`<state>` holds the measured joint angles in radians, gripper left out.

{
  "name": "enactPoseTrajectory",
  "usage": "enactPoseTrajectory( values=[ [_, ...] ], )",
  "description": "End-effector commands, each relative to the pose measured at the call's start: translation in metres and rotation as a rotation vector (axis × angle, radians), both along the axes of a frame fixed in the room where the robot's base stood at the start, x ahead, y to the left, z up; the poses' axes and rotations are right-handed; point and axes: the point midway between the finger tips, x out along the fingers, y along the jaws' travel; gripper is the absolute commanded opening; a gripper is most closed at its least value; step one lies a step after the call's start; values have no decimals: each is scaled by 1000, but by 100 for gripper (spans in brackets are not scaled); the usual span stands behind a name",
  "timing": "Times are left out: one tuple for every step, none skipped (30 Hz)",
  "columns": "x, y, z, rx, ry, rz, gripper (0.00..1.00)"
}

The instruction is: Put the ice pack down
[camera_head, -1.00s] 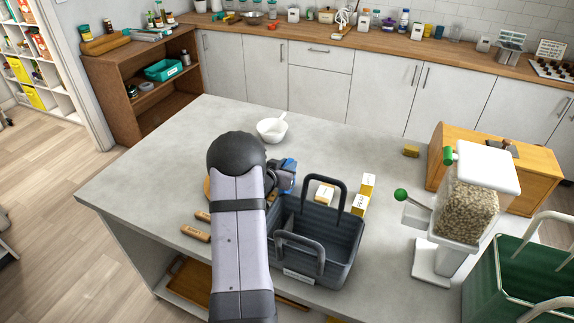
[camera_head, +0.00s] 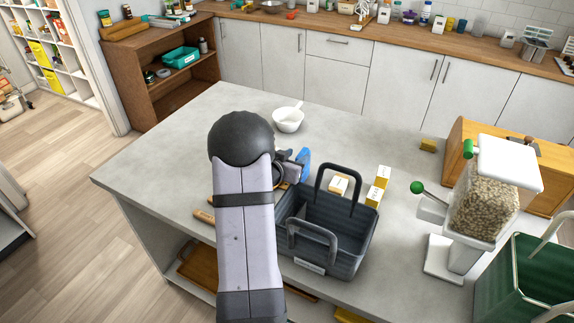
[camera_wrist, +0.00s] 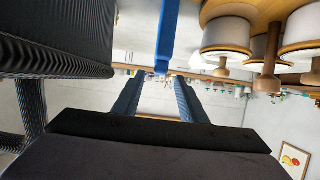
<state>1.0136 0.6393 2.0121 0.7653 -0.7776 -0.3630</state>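The blue ice pack (camera_head: 303,160) stands upright on the grey counter (camera_head: 215,130), just behind the left back corner of the dark basket. In the wrist view, which looks upside down, the ice pack (camera_wrist: 166,35) shows as a narrow blue strip seen edge-on. My gripper (camera_wrist: 160,80) is open, its two fingers on either side of the strip's line with clear gaps between. In the head view my gripper (camera_head: 284,167) is left of the ice pack, partly hidden by my arm. The ice pack's base is hidden.
The dark grey basket (camera_head: 352,262) with raised handles is close on the right. White round items with wooden rims (camera_wrist: 228,35) are close in the wrist view. A white bowl (camera_head: 288,121) and small yellow-white boxes (camera_head: 376,188) stand nearby. The counter's back left is clear.

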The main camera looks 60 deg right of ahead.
Motion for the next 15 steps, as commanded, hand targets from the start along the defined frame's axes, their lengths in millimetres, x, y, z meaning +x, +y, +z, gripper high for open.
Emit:
enactPoseTrajectory(
  values=[
    [0, 8, 2, -1, -1, 1, 38],
    [0, 13, 4, -3, -2, 1, 38],
    [1, 19, 7, -3, -1, 3, 38],
    [1, 23, 9, -2, -2, 1, 38],
    [0, 28, 11, -3, -2, 1, 38],
    [1, 33, 13, -2, 0, 2, 38],
    [0, 37, 15, -2, -1, 2, 38],
    [0, 41, 16, -1, 0, 1, 38],
    [0, 45, 19, -2, -1, 2, 38],
    [0, 48, 20, -2, -1, 2, 38],
    [0, 51, 21, -1, 0, 1, 38],
    [0, 55, 23, -1, -1, 1, 38],
    [0, 57, 24, -1, 0, 1, 38],
    [0, 59, 25, -1, 0, 1, 38],
    [0, 61, 26, -1, 0, 0, 38]
  ],
)
